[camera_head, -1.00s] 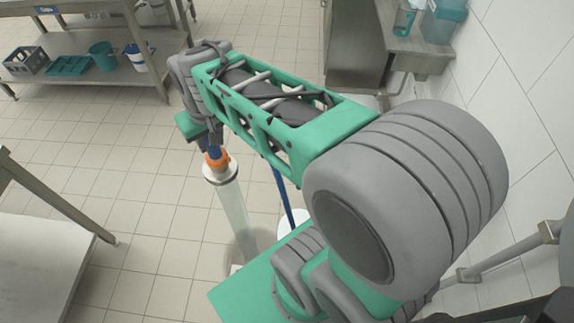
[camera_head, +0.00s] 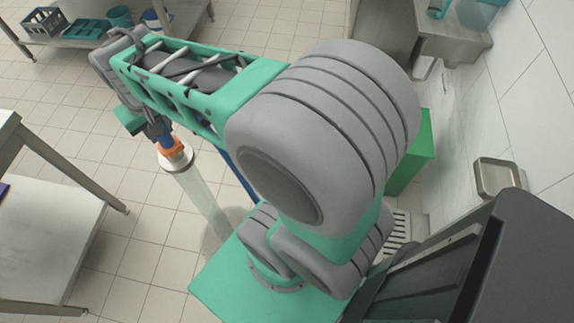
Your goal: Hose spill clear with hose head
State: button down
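My gripper (camera_head: 158,131) is at the far end of my arm, left of the middle, pointing down. It is shut on the hose head (camera_head: 170,145), whose orange and pale end shows below it; the fingers are mostly hidden. A translucent pale column (camera_head: 197,195) runs from the hose head down toward the tiled floor; I cannot tell for sure whether it is water. A blue hose-like line (camera_head: 238,174) shows behind my arm. No spill can be clearly made out on the floor.
A steel table (camera_head: 45,240) stands at the left. A shelf with a grey crate (camera_head: 44,20), a teal tray (camera_head: 86,29) and a teal bucket (camera_head: 119,17) is at the back left. A green box (camera_head: 412,150), a steel counter (camera_head: 450,42) and a dark machine (camera_head: 440,270) stand at the right. Floor between is clear.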

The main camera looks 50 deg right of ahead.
jog(key=s+d+f+m+g+h+b, duration=0.15)
jog(key=s+d+f+m+b, duration=0.25)
jog(key=d+f+m+b, duration=0.55)
jog(key=s+d+f+m+g+h+b, duration=0.1)
jog(key=s+d+f+m+g+b, duration=0.3)
jog(key=d+f, duration=0.9)
jog(key=s+d+f+m+y+b, duration=0.1)
jog(key=s+d+f+m+b, duration=0.5)
jog(key=s+f+m, duration=0.3)
jog(key=s+d+f+m+y+b, duration=0.1)
jog(key=s+d+f+m+b, duration=0.5)
jog(key=s+f+m, duration=0.2)
jog(key=shift+s+d+f+m, duration=0.15)
jog(key=shift+s+f+m, duration=0.2)
jog(key=shift+f+m, duration=0.1)
jog(key=shift+w+r+g, duration=0.1)
jog(key=shift+g, duration=0.25)
